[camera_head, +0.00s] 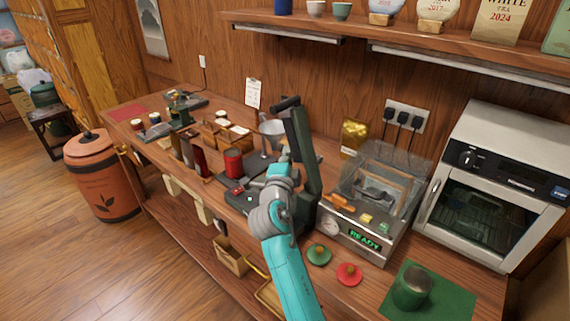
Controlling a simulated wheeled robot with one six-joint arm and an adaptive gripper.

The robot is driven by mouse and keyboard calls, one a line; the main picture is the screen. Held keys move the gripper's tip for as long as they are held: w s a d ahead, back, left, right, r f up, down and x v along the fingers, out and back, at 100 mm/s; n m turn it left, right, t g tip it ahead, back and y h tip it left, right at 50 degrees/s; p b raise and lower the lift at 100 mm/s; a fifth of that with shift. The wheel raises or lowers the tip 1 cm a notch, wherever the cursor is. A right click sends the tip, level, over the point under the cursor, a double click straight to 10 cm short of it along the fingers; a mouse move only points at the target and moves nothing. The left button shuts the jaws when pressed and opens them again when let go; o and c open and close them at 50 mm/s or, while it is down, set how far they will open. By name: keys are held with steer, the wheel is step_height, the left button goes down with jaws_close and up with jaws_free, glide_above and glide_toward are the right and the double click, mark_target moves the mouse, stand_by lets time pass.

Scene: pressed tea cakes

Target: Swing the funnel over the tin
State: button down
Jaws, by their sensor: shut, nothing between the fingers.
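A grey metal funnel (272,130) stands above the worktop near the back wall, just left of a tall dark green upright (303,150). A red tin (233,162) stands upright on the counter, to the left of and nearer than the funnel. A green tin with an open-looking top (412,289) stands on a green mat at the front right. My gripper (285,156) is shut and empty at the end of my teal arm, just below the funnel in the picture. My wrist hides most of its fingers, and I cannot tell whether it touches anything.
The dark green upright with a black handle stands close by my gripper. A clear-lidded machine reading READY (365,210) and an oven (500,190) stand to the right. Green (319,254) and red (349,274) lids lie in front. Boxes and small tins crowd the left.

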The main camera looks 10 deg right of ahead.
steer(key=shift+x, duration=1.05)
